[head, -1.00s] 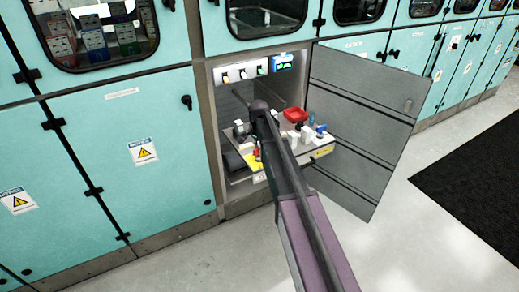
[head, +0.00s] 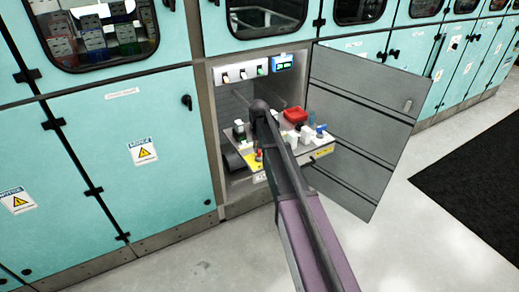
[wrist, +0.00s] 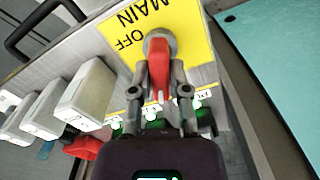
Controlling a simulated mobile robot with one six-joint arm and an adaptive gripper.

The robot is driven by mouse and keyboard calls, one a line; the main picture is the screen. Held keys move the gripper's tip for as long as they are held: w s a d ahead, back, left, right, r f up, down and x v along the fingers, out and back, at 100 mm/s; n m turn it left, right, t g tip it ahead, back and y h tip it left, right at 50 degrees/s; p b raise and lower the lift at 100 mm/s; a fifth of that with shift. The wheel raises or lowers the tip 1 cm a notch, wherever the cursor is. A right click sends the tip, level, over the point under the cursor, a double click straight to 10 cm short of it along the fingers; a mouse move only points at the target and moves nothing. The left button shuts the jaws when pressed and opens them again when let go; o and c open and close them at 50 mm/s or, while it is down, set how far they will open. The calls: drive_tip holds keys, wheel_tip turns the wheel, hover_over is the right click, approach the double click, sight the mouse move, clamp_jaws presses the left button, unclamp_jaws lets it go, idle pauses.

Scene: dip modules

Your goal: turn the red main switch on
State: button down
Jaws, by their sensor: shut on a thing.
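The red main switch (wrist: 158,68) stands in front of a yellow label (wrist: 192,25) in the wrist view. The label reads MAIN and OFF, upside down in this picture. My gripper (wrist: 160,85) has one finger on each side of the red handle and is shut on it. The handle lies in line with the gripper, pointing down the picture. In the head view the red switch (head: 258,155) is a small patch at the left front of the pulled-out panel. My arm hides much of the area around it there.
White switch modules (wrist: 85,92) and a red part (wrist: 84,147) lie left in the wrist view. A red tray-like box (head: 296,115) and a blue-topped part (head: 320,129) stand right of my arm. The grey open door (head: 365,125) is at the right; turquoise cabinets (head: 125,170) flank the opening.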

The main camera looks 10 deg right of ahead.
drive_tip(key=shift+n, duration=2.3)
drive_tip(key=c, duration=0.6)
unclamp_jaws()
drive_tip(key=shift+r, duration=0.1)
